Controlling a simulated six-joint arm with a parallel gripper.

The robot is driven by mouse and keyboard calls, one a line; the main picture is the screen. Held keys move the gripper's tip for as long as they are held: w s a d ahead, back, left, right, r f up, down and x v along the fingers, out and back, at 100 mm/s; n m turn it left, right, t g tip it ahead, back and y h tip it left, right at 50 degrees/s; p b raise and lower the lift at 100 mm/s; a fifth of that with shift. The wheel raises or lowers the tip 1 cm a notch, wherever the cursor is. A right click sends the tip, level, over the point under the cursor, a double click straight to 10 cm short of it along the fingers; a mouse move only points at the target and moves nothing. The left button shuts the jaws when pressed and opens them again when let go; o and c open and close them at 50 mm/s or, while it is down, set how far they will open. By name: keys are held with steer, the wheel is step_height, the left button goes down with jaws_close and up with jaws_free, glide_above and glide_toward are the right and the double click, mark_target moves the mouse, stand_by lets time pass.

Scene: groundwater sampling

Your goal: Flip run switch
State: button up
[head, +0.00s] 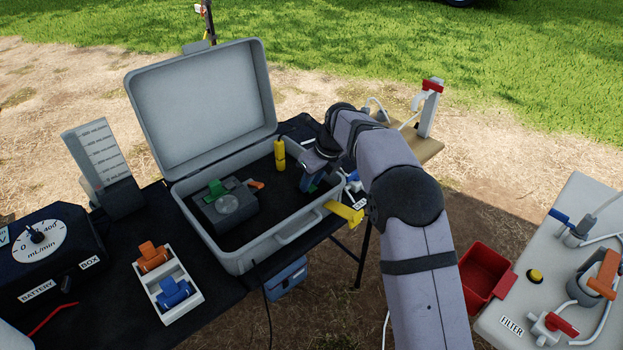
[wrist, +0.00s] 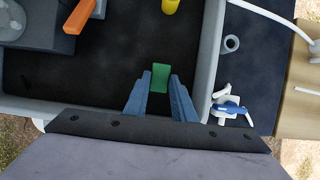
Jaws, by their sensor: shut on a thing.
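My gripper (wrist: 160,84) has its blue fingers shut on a small green piece (wrist: 160,74). In the head view my gripper (head: 310,184) is over the right end of the open grey case (head: 284,238), and the arm hides part of it. A grey device (head: 226,208) with a round dial, a green part on top and an orange lever (head: 256,184) sits in the case, left of my gripper. The orange lever also shows at the upper left of the wrist view (wrist: 79,17). I cannot tell which part is the run switch.
A yellow cylinder (head: 279,155) stands in the case near my gripper. A yellow latch (head: 344,214) juts from its right corner. The case floor between device and gripper is clear.

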steer(key=shift+a+r+p, duration=0.1)
steer(key=shift+r+p, duration=0.3)
steer(key=shift+p, duration=0.8)
steer(key=shift+w+g+h+p, duration=0.1)
steer(key=shift+g+h+p, duration=0.2)
steer(key=shift+p, duration=0.35)
steer(key=p, duration=0.5)
steer(key=shift+w+a+r+g+h+p, duration=0.1)
steer(key=shift+w+a+g+h+p, duration=0.15)
steer(key=shift+g+h+p, duration=0.05)
steer(key=p, duration=0.3)
steer(key=shift+f+g+h+p, duration=0.2)
steer(key=shift+g+h+p, duration=0.1)
steer(key=shift+g+h, duration=0.1)
steer(key=o, duration=1.1)
steer(key=shift+c, duration=0.2)
steer(key=shift+f, duration=0.15)
